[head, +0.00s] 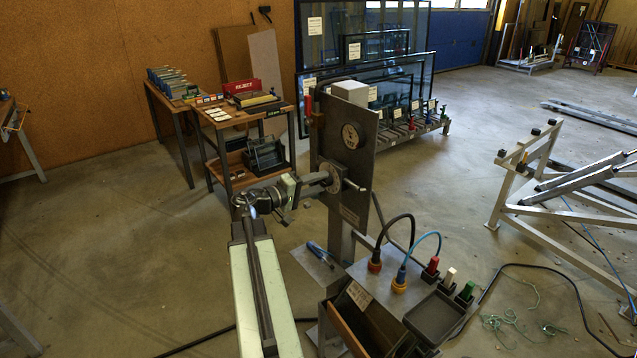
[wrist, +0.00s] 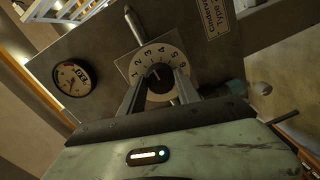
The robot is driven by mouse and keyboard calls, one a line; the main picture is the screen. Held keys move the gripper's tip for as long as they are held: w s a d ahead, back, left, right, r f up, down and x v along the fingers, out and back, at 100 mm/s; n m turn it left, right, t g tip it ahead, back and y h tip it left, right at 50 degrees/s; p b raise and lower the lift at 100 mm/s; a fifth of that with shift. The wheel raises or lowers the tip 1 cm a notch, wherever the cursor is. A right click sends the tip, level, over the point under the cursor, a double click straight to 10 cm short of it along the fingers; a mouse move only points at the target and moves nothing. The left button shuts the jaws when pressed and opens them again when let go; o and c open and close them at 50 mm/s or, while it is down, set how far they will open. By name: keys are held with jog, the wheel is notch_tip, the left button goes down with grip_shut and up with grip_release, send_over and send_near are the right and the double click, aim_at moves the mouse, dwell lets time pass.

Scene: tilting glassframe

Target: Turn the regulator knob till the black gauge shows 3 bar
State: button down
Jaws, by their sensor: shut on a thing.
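The round black gauge (wrist: 74,78) sits left of the knob in the wrist view. Its pale face has a red mark, but the needle's reading is too small to tell. In the head view the gauge (head: 350,136) is on the upright grey panel, above my gripper. The dark regulator knob (wrist: 158,82) is at the centre of a pale dial (wrist: 152,60) with printed numbers. My gripper (wrist: 159,90) is shut on the knob, one finger on each side. In the head view my gripper (head: 326,183) reaches the panel from the left, and the knob is mostly hidden.
The grey panel (head: 348,212) stands on a post. A metal rod (wrist: 133,24) shows above the dial. Below right of the panel is a box with black and blue hoses (head: 411,252) and coloured fittings. A workbench (head: 238,118) stands behind left. Open floor lies at left.

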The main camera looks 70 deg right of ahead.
jog(key=shift+s+f, duration=0.15)
dwell(0.4)
jog(key=c, duration=0.9)
grip_release()
jog(key=shift+a, duration=0.1)
jog(key=v, duration=0.7)
jog(key=shift+w+a+p, duration=0.25)
jog(key=shift+a+p, duration=0.05)
